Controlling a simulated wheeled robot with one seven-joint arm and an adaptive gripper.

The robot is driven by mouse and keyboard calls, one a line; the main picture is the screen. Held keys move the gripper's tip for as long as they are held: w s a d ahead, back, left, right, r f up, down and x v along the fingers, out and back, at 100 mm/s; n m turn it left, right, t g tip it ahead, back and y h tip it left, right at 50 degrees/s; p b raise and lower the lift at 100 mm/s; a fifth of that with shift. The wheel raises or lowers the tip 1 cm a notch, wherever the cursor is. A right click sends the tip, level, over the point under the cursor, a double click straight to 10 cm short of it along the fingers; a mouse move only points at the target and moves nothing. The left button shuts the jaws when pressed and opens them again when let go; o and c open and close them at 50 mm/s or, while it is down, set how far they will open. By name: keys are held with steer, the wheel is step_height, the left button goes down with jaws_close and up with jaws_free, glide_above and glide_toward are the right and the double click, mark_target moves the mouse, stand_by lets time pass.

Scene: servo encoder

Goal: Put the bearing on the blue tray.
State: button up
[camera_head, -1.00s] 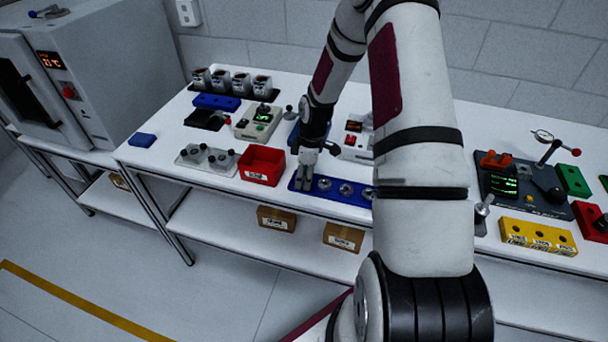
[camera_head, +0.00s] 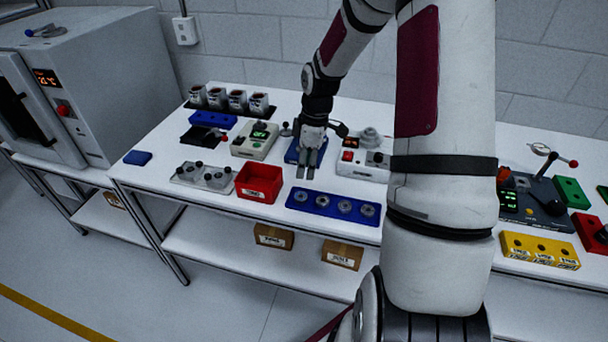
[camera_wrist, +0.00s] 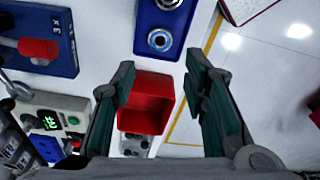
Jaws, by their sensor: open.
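The long blue tray (camera_head: 333,214) lies near the front edge of the table. Several round metal ring-shaped parts sit in a row on it. The leftmost ring, likely the bearing (camera_head: 302,197), is at the tray's left end. In the wrist view the tray (camera_wrist: 145,22) is at the top, and the bearing (camera_wrist: 160,39) lies flat near its end, with another ring partly cut off above. My gripper (camera_head: 306,172) is open and empty, above the table behind the tray's left end.
A red bin (camera_head: 260,184) stands left of the tray. A grey fixture with black knobs (camera_head: 205,176) is further left. A blue block (camera_head: 293,155) is behind my gripper, and a white device with a red button (camera_head: 360,163) stands right of it. The yellow block (camera_head: 540,250) is far right.

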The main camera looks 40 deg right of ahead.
steer(key=s+a+r+m+t+h, duration=0.1)
steer(key=s+a+r+m, duration=0.25)
steer(key=a+r, duration=0.45)
steer(key=s+a+r+m+t+h, duration=0.1)
steer(key=s+a+r+m, duration=0.3)
steer(key=r, duration=0.8)
steer(key=s+a+r+t, duration=0.1)
steer(key=s+a+r, duration=0.1)
steer(key=s, duration=0.2)
steer(key=s+a+r+m+t, duration=0.1)
steer(key=s+a+r, duration=0.1)
steer(key=s, duration=0.3)
steer(key=s+a+r+m+y, duration=0.1)
steer(key=s+a+r, duration=0.2)
steer(key=s, duration=0.2)
steer(key=shift+t, duration=0.4)
steer(key=shift+a+f+m, duration=0.1)
steer(key=shift+m, duration=0.15)
